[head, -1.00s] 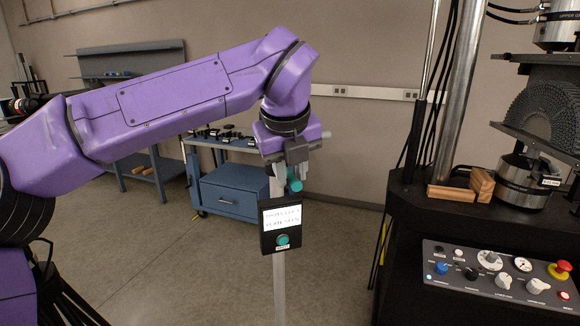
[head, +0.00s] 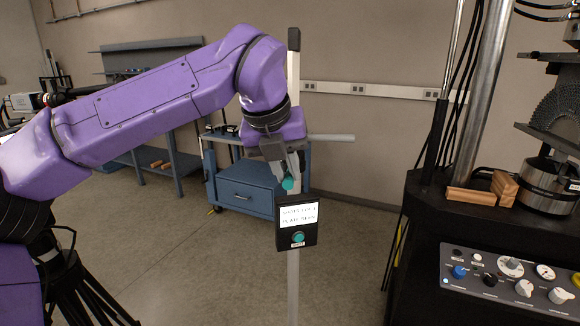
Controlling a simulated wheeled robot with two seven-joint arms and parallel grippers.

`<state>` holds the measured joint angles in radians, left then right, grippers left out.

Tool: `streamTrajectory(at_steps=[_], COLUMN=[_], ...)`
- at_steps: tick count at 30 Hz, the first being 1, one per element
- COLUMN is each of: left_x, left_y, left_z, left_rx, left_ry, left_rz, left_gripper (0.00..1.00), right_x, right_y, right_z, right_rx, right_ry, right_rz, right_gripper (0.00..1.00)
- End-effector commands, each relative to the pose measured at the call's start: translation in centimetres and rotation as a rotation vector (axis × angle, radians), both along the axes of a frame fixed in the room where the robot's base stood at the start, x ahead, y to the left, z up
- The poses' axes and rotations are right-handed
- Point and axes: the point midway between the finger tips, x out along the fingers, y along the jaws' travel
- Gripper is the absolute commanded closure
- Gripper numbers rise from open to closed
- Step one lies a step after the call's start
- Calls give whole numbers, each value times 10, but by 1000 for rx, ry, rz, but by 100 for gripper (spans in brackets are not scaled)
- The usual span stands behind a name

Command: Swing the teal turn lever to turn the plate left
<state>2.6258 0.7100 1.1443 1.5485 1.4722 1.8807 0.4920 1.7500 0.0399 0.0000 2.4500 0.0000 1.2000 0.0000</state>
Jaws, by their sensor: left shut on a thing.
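The teal turn lever (head: 288,184) shows as a teal knob end just below my left gripper (head: 284,165), slightly left of the grey post. My left gripper points down and is shut on the lever; its fingers hide the upper part. A black control box (head: 283,242) with a white label and a teal button (head: 298,237) sits on the post below. The label's blurred text seems to mention a plate. At the right, a silver round block (head: 545,190) stands under a dark lattice specimen (head: 555,110), cut by the picture edge. My right gripper is not in view.
A grey bar (head: 330,138) sticks out right behind my gripper. Wooden blocks (head: 503,188) lie on the black machine base, above a control panel (head: 510,275). A blue drawer cart (head: 240,190) stands behind. The floor left of the post is open.

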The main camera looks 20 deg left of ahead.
Motion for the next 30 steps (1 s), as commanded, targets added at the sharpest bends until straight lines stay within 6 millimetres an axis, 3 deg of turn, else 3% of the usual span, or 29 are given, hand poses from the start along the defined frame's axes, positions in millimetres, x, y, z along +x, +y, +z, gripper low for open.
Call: streamTrajectory(at_steps=[1, 2, 3, 4, 5, 17, 30], left_x=[0, 0, 0, 0, 0, 0, -16], left_y=[0, 0, 0, 0, 0, 0, 2], left_z=[1, 1, 1, 1, 1, 2, 38], left_rx=[0, 0, 0, 0, 0, 0, -1], left_ry=[-2, -2, -2, -2, -2, 0, -1], left_rz=[1, 2, 2, 2, 2, 3, 3], left_gripper=[100, 80, 67, 57, 54, 54, 54], right_x=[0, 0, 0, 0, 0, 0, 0], right_y=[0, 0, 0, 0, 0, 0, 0], right_z=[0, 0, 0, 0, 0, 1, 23], right_rx=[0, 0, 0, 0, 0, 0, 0], right_ry=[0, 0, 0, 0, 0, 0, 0], right_rz=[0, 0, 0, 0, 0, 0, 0], right_gripper=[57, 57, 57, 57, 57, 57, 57])
